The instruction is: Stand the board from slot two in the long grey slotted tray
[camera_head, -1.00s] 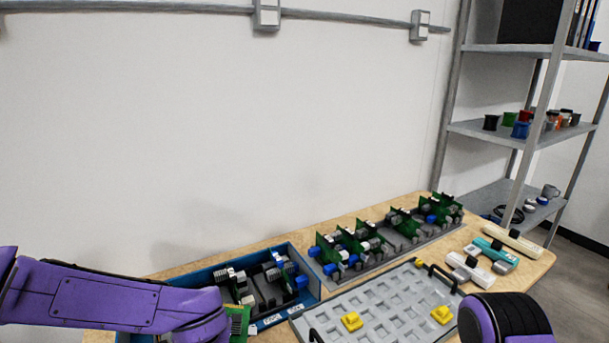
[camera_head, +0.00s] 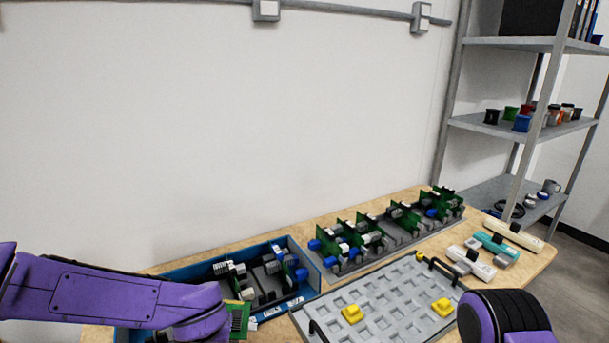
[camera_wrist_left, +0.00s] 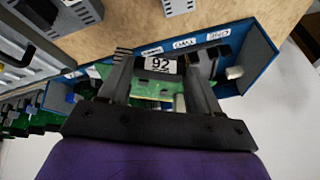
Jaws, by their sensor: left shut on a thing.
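My left gripper (camera_wrist_left: 158,72) is shut on a green board (camera_wrist_left: 150,84) that bears a white label reading 92. In the head view my purple left arm hides the gripper, and only a strip of the board (camera_head: 240,318) shows beside it, at the front of the blue bin (camera_head: 306,262). The wrist view shows the board in front of the bin's labelled wall. Whether the board touches the bin is not clear. The long grey slotted tray (camera_head: 400,243) lies behind and right, with several green boards upright in it and gaps between them. My right gripper is out of view.
A grey pocketed plate (camera_head: 390,298) with yellow blocks (camera_head: 351,313) and black handles lies in front of the tray. White and teal tools (camera_head: 494,246) lie at the right of the table. A shelf rack (camera_head: 525,130) stands at the right, against the wall.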

